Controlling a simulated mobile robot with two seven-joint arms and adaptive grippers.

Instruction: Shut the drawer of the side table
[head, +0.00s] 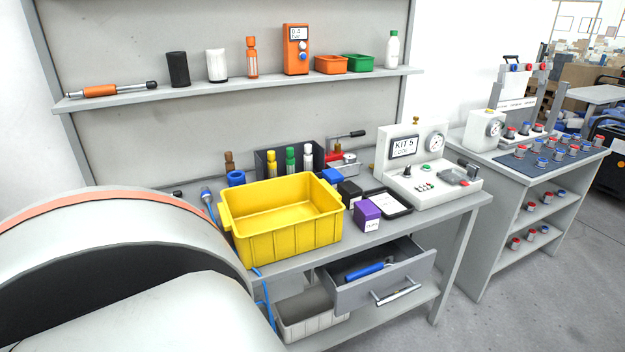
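The side table's drawer (384,289) stands pulled open below the grey worktop, right of the table's middle. Its front has a silver bar handle (398,291). A tool with a blue handle (366,271) lies inside the drawer. The side table (290,258) carries a yellow bin on its top and has a lower shelf. Neither of my grippers shows in the head view. A large pale rounded part with an orange band fills the lower left and looks like part of my own arm. It hides the table's left end.
A yellow bin (285,243), purple box (367,213) and white KIT 5 unit (424,165) stand on the worktop. A grey bin (306,320) sits on the lower shelf. A second table (545,180) with parts stands right. Floor (480,325) at lower right is clear.

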